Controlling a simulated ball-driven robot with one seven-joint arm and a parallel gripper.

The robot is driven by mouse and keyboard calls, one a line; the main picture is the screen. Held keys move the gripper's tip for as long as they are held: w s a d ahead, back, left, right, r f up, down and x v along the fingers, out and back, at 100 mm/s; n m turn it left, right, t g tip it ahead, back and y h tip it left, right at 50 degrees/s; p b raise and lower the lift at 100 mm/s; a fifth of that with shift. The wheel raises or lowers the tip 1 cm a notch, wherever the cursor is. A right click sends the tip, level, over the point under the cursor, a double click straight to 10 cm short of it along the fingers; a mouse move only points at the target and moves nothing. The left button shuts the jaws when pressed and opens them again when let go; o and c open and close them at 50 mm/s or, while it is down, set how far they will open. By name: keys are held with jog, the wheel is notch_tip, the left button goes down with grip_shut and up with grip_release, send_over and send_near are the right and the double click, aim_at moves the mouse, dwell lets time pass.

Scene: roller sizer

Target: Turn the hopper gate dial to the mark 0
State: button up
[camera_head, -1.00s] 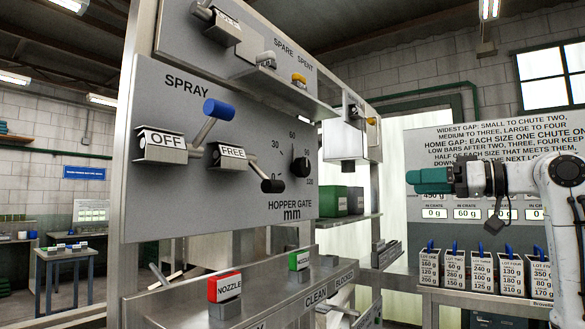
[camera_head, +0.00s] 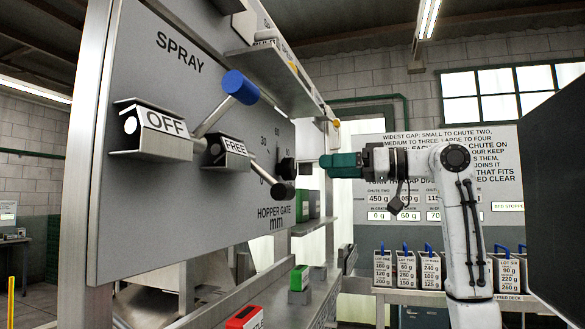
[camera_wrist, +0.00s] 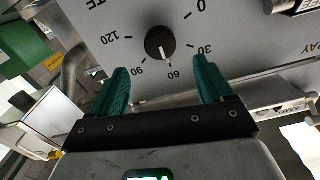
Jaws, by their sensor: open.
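The hopper gate dial (camera_head: 286,170) is a black knob on the grey panel (camera_head: 180,70), seen at a steep angle in the head view. In the wrist view the dial (camera_wrist: 159,43) faces me, ringed by the marks 0, 30, 60, 90 and 120. Its white pointer line points at about 60; the mark 0 is at the upper right there. My gripper (camera_head: 322,163) is just right of the dial in the head view. In the wrist view my green fingers (camera_wrist: 162,64) are open and empty, one each side, short of the dial and apart from it.
A lever with a black knob (camera_head: 284,189), labelled FREE, sticks out close to the dial. A blue-knobbed SPRAY lever (camera_head: 241,87), labelled OFF, stands nearer. A shelf (camera_head: 270,80) juts out above, and a ledge with a red block (camera_head: 245,317) and a green block (camera_head: 299,278) lies below.

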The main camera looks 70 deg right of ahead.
aim_at(294, 169)
jog(key=w, duration=0.3)
jog(key=w+p, duration=0.1)
jog(key=w, duration=0.2)
jog(key=w+p, duration=0.1)
jog(key=w, duration=0.1)
jog(key=shift+w+a, duration=0.35)
jog(key=shift+w, duration=0.05)
jog(key=c, duration=1)
jog(key=shift+c, duration=0.2)
